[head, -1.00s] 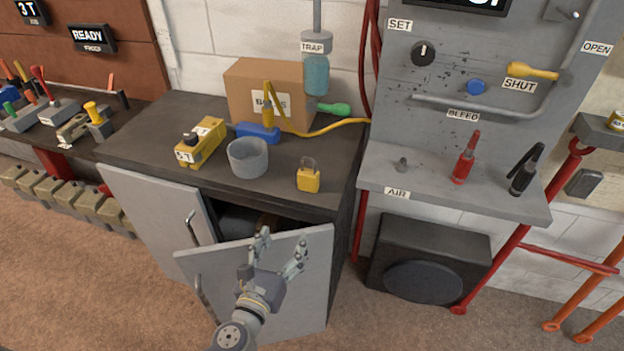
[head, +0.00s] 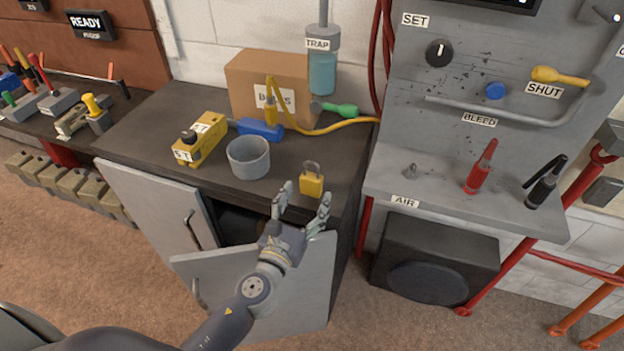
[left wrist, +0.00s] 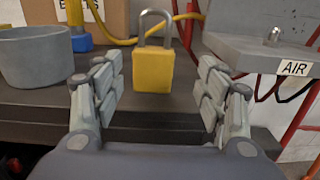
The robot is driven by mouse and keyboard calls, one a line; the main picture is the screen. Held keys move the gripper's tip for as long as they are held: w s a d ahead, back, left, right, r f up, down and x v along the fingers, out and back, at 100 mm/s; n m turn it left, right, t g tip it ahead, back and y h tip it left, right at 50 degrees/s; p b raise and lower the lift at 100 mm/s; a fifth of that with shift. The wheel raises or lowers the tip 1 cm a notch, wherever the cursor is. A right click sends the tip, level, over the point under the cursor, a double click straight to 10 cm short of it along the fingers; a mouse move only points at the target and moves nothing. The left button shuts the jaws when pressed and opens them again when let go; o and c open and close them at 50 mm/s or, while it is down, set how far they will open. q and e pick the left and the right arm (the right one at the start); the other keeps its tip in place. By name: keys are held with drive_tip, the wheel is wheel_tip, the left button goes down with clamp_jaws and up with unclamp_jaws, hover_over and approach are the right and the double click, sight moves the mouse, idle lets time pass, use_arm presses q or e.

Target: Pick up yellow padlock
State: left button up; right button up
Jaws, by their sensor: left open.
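The yellow padlock (head: 312,183) stands upright near the front right edge of the dark bench top (head: 225,185), its grey shackle up. My left gripper (head: 303,197) is open and empty at the bench's front edge, just short of the padlock. In the left wrist view the padlock (left wrist: 153,68) shows between and beyond the two open fingers (left wrist: 158,105), not touching them. My right gripper is not in view.
A grey cup (head: 249,158) stands left of the padlock. Behind are a cardboard box (head: 250,88), a yellow hose (head: 335,127) and a blue tool (head: 260,130). A cabinet door (head: 250,290) hangs open below. The grey AIR shelf (head: 450,205) is at right.

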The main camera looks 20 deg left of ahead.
sight(309, 183)
use_arm(q)
drive_tip(key=shift+w, duration=0.65)
drive_tip(key=w, duration=0.1)
drive_tip(key=w+p, duration=0.1)
drive_tip(key=w, duration=0.2)
drive_tip(key=shift+w+a+r, duration=0.15)
drive_tip(key=shift+a+r, duration=0.15)
drive_tip(key=shift+r, duration=0.05)
drive_tip(key=shift+w+f, duration=0.1)
drive_tip(key=shift+w, duration=0.3)
drive_tip(key=shift+s, duration=0.1)
drive_tip(key=c, duration=1.3)
